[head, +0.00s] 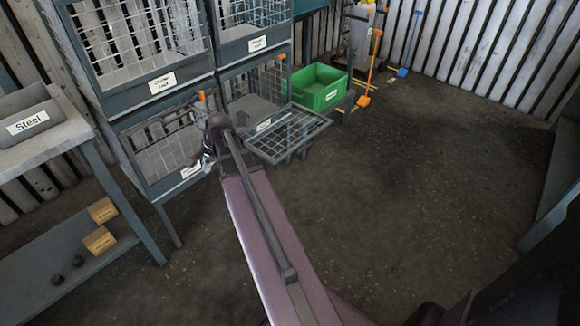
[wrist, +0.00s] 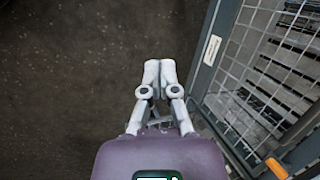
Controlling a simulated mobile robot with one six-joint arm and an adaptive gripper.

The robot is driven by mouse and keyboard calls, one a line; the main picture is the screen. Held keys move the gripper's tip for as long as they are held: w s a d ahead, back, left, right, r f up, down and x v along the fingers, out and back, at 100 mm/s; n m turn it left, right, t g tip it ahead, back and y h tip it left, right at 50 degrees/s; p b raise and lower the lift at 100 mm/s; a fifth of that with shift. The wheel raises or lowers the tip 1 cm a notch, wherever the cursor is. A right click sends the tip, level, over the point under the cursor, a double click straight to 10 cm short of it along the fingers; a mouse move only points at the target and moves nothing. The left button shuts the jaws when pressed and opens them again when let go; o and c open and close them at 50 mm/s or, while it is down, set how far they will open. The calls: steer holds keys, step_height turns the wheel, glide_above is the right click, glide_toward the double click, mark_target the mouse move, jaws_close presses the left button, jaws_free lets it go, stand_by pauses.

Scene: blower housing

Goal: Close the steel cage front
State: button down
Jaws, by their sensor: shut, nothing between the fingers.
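A wire-mesh cage front (head: 290,133) stands out open from the lower right cage of the rack in the head view. The lower left cage front (head: 165,150) looks closed, with mesh across it. I cannot read the lower cages' labels, so I cannot tell which is the steel one. My gripper (head: 208,158) is beside the lower left cage, partly hidden by my arm. In the wrist view my gripper (wrist: 160,70) is shut and empty. There a mesh panel in a grey frame (wrist: 207,75) with a white label lies to its right, apart from the fingertips.
A grey bin labelled Steel (head: 30,120) stands on a bench at the left. A green bin (head: 320,88) stands beyond the open front. An orange-handled tool (head: 371,65) leans near the back wall. The dark floor (head: 430,170) at right is clear.

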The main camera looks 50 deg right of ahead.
steer(key=s+d+f+m+t+h+b, duration=0.1)
steer(key=d+f+m+b, duration=0.5)
steer(key=d, duration=0.7)
steer(key=s+d+f+m+t+h+b, duration=0.1)
steer(key=s+d+f+m+t+b, duration=0.2)
steer(key=s+d+f+m+b, duration=0.3)
steer(key=s+d+f+m+t+h+b, duration=0.1)
steer(key=d+f+m+b, duration=0.7)
steer(key=d, duration=1.2)
steer(key=s+t+b, duration=0.1)
steer(key=s+b, duration=0.1)
steer(key=b, duration=0.2)
steer(key=shift+s+f+m, duration=0.25)
steer(key=shift+s+m, duration=0.15)
steer(key=shift+w+f, duration=0.1)
steer(key=b+x, duration=0.7)
steer(key=x, duration=0.3)
steer(key=shift+r+p, duration=2.15)
steer(key=shift+r, duration=0.05)
steer(key=shift+d+r, duration=0.15)
